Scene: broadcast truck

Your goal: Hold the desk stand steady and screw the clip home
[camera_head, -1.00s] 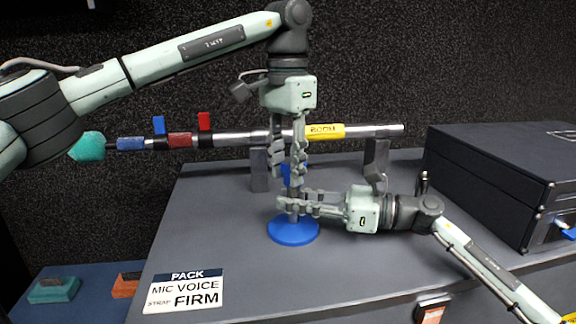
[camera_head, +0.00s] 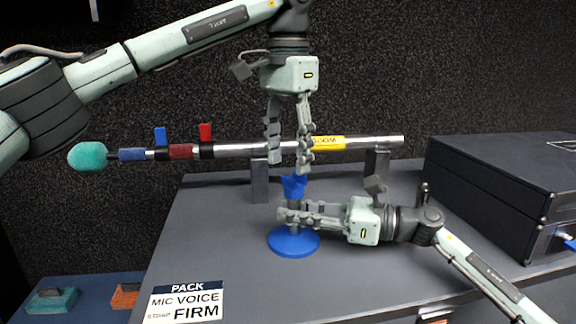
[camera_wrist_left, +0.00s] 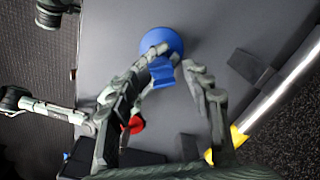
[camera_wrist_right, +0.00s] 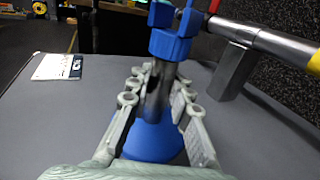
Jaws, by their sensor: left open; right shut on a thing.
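The desk stand has a round blue base (camera_head: 293,241) on the grey case top and a short upright post. My right gripper (camera_head: 288,213) is shut around the post; the right wrist view shows the post (camera_wrist_right: 157,100) between its fingers. The blue clip (camera_head: 293,186) sits upright on top of the post; it also shows in the right wrist view (camera_wrist_right: 170,42). Whether its thread is fully seated cannot be told. My left gripper (camera_head: 287,168) is open above the clip, fingers pointing down, one on either side and apart from it.
A silver boom pole (camera_head: 360,142) with a yellow label, coloured clips and a teal foam tip (camera_head: 88,157) rests on two grey brackets behind the stand. A black case (camera_head: 500,185) stands at right. A printed card (camera_head: 185,303) lies front left. The case top left of the stand is clear.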

